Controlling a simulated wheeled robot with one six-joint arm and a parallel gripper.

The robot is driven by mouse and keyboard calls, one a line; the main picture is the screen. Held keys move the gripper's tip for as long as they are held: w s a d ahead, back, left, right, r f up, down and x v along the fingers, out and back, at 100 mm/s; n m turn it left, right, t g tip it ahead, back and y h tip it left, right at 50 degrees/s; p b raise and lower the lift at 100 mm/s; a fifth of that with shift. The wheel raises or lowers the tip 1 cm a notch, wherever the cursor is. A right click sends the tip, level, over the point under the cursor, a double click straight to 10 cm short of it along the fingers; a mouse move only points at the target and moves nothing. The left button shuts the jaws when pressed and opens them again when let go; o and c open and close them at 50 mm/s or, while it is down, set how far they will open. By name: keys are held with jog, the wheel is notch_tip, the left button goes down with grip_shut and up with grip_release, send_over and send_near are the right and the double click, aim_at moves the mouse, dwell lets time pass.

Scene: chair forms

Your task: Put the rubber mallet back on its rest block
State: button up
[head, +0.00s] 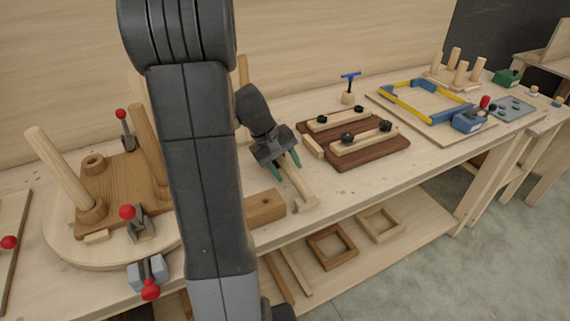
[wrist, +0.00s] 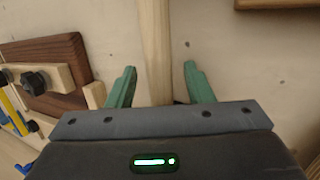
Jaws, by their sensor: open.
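A pale wooden handle (head: 301,187), which I take to be the mallet's, slants across the bench under my gripper (head: 286,167). In the wrist view the handle (wrist: 155,45) runs from the top edge down between the two green fingers of my gripper (wrist: 160,70). The fingers are open, with a gap on each side of the handle. I cannot make out a rubber head; part of the mallet is hidden by my gripper. A brown wooden block (head: 265,208) with a hole in its top, likely the rest block, lies left of the handle, partly behind my arm.
A dark board (head: 374,153) with clamped pale strips lies to the right. A round wooden form (head: 62,235) with posts and red-knobbed clamps stands at the left. A yellow-and-blue frame (head: 405,100) lies farther right. The bench's front edge is close to the handle.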

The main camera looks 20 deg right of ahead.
jog(key=v, duration=1.3)
jog(key=shift+a+r+p, duration=0.15)
jog(key=shift+r+p, duration=0.2)
jog(key=shift+p, duration=0.05)
jog(key=shift+w, duration=0.15)
jog(key=x, duration=1.4)
jog(key=shift+b, duration=0.4)
jog(key=shift+r+p, duration=0.4)
jog(key=shift+r, duration=0.2)
jog(key=shift+f, duration=0.2)
